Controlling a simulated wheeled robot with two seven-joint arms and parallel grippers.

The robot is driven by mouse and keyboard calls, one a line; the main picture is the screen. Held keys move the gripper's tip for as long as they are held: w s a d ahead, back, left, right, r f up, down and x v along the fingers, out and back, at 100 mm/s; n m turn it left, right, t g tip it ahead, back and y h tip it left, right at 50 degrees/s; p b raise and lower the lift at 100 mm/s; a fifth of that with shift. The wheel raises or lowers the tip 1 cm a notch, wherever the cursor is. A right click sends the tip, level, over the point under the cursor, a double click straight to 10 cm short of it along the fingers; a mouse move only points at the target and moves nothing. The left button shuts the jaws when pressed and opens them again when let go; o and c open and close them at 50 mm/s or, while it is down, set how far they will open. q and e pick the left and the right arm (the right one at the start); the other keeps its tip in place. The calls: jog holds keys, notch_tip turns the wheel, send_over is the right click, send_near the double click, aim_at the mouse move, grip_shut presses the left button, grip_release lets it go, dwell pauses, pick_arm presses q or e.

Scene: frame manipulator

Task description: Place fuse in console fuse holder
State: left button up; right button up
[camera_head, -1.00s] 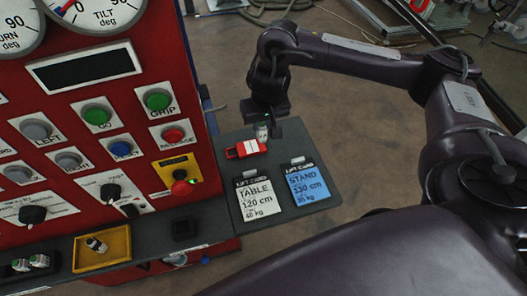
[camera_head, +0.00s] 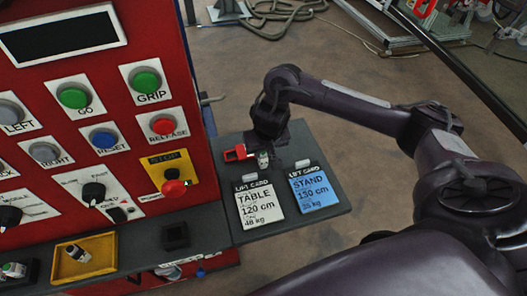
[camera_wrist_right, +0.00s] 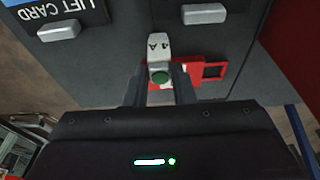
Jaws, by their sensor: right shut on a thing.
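My left gripper is not in view.
A red object (camera_head: 234,154) with a white part lies behind the fuse, partly hidden. A white TABLE card (camera_head: 260,203) and a blue STAND card (camera_head: 315,189) lie on the shelf. A yellow tray (camera_head: 105,243) holds another small cylinder. The red console panel (camera_head: 120,130) rises at left.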

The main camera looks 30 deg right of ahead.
jog(key=shift+f, duration=0.1)
jog(key=o, duration=1)
